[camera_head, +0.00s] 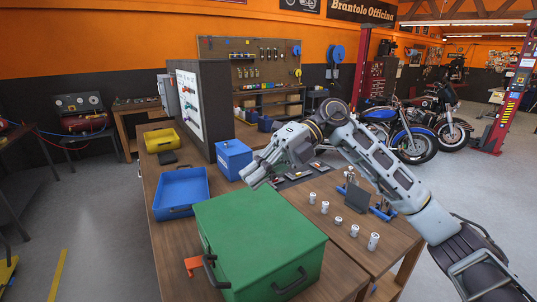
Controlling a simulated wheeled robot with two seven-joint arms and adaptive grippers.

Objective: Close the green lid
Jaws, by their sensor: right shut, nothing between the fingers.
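A large green box (300,262) stands at the front of the wooden workbench, with dark handles on its left and front sides. Its green lid (255,228) lies flat over the top; I see no clear gap, but cannot tell whether it is fully down. My right gripper (250,176) reaches in from the right, above the far side of the lid. It is shut and empty, and I cannot tell whether it touches anything. My left gripper is not in view.
An open blue tray (181,210) lies left of the green box, and a blue box (234,144) stands behind. Several small metal cylinders (325,207) stand to the right. An orange part (193,264) lies at the front left. A tall dark panel (216,95) rises behind.

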